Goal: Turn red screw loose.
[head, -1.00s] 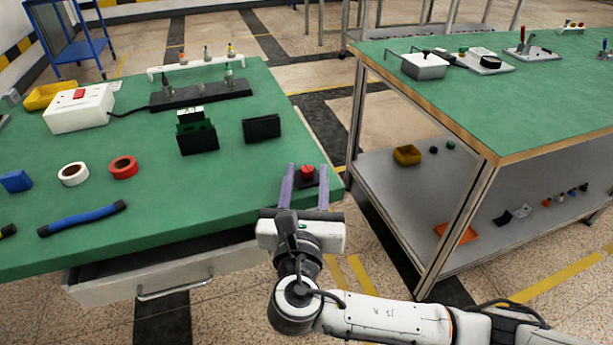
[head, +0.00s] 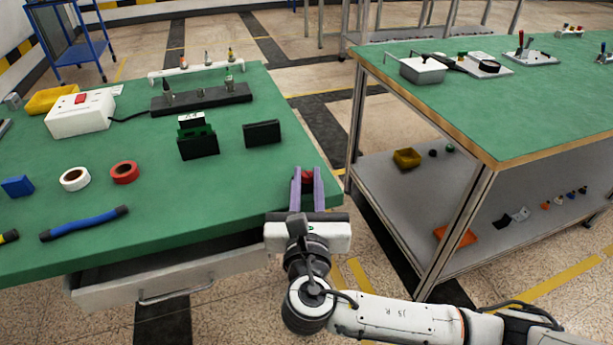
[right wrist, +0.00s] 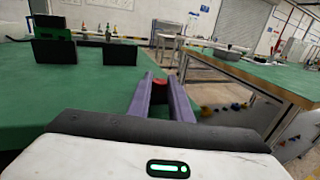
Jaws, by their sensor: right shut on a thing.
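The red screw (head: 307,175) is at the right edge of the green table, on a small dark base. It also shows in the right wrist view (right wrist: 160,84) between the purple fingers. My right gripper (head: 308,179) is shut on the red screw, with one finger on each side of it. The fingers hide most of the base. My left gripper is not in view.
The green table (head: 240,190) holds a black block (head: 262,133), a dark green holder (head: 198,146), a red tape roll (head: 124,172), a white tape roll (head: 75,179) and a blue-handled tool (head: 85,223). A second table (head: 540,110) stands right, across a gap.

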